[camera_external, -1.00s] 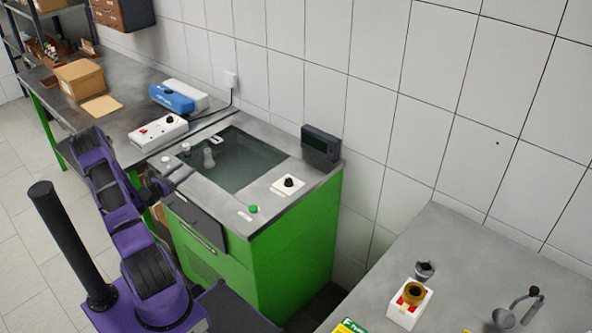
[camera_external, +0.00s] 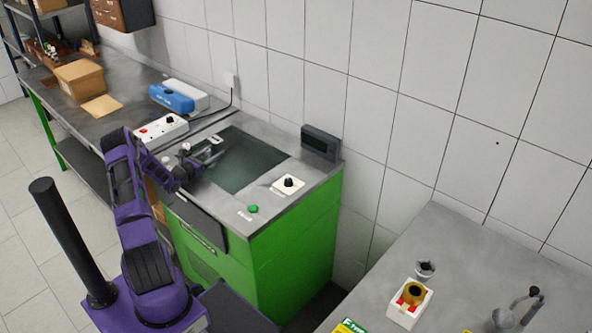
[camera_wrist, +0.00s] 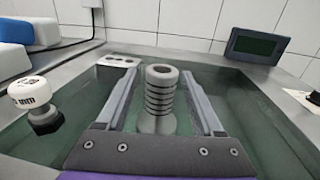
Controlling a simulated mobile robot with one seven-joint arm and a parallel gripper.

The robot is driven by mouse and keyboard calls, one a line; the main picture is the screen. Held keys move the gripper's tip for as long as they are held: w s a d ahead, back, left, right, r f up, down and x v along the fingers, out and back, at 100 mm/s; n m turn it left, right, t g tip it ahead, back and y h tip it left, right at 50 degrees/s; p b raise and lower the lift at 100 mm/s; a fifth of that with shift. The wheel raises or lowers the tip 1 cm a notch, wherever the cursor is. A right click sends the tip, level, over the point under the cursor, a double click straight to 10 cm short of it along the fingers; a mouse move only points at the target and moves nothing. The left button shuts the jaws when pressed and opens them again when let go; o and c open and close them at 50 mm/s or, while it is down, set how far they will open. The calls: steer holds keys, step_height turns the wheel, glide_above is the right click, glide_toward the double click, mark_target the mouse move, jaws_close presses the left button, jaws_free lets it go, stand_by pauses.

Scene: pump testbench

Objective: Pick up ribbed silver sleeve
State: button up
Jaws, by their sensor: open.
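The ribbed silver sleeve (camera_wrist: 161,90) stands upright in the wrist view, with several dark grooves and a light round top. It is inside the dark green recessed basin (camera_wrist: 250,110), which is also in the external view (camera_external: 257,172). My gripper (camera_wrist: 158,78) is open, with one finger to the left of the sleeve and one to the right. Gaps show on both sides. My gripper is over the left part of the basin in the external view (camera_external: 207,157), where it largely hides the sleeve.
A white-capped fitting (camera_wrist: 34,96) stands left of my gripper. A small white plate with holes (camera_wrist: 119,61) lies at the basin's back edge. A dark display box (camera_external: 321,142) stands at the back right. The basin's right side is free.

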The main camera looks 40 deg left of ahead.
steer(key=shift+w+a, duration=0.1)
steer(key=shift+w, duration=0.4)
jaws_close()
steer(key=shift+r, duration=0.1)
